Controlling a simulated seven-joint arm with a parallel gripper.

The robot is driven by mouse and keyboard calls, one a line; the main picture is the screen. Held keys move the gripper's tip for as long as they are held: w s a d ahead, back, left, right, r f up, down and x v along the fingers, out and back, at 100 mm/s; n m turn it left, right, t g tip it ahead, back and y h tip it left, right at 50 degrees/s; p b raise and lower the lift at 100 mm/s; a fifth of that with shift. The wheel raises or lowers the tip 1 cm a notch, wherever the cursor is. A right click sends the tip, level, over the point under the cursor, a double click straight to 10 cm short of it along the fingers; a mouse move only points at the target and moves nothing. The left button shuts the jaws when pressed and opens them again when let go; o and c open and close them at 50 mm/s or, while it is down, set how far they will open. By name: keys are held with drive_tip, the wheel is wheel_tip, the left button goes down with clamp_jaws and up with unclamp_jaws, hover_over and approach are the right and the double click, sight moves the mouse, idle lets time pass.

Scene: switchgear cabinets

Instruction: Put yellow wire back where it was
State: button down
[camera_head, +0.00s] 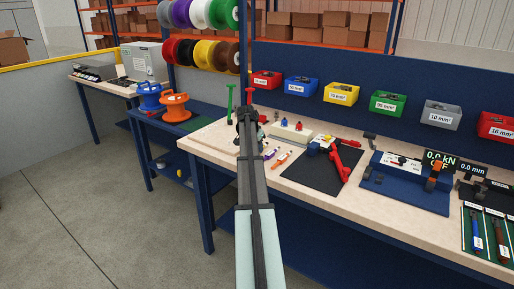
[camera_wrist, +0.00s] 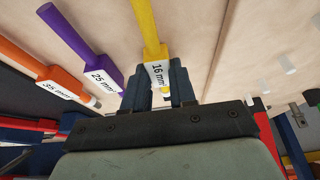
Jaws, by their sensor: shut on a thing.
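The yellow wire (camera_wrist: 145,28) shows in the wrist view with a white label reading 16 mm². My gripper (camera_wrist: 160,82) is shut on its labelled end, one finger on each side. In the head view my gripper (camera_head: 246,112) is at the left end of the workbench, and I cannot make out the yellow wire there. In the wrist view a purple wire (camera_wrist: 80,42) labelled 25 mm² and an orange wire (camera_wrist: 22,62) labelled 35 mm² lie left of the yellow one. They lie on the bench as the purple wire (camera_head: 270,153) and orange wire (camera_head: 282,160) in the head view.
A black mat (camera_head: 312,182) with a red-handled tool (camera_head: 343,158) lies right of my arm. A blue press (camera_head: 407,192) stands further right. Coloured bins, including a yellow bin (camera_head: 341,94), hang behind. A green upright tool (camera_head: 230,98) stands close to my gripper.

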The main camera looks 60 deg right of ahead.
drive_tip(key=c, duration=0.9)
unclamp_jaws()
drive_tip(key=shift+f, duration=0.1)
drive_tip(key=v, duration=1.2)
drive_tip(key=shift+a, duration=0.1)
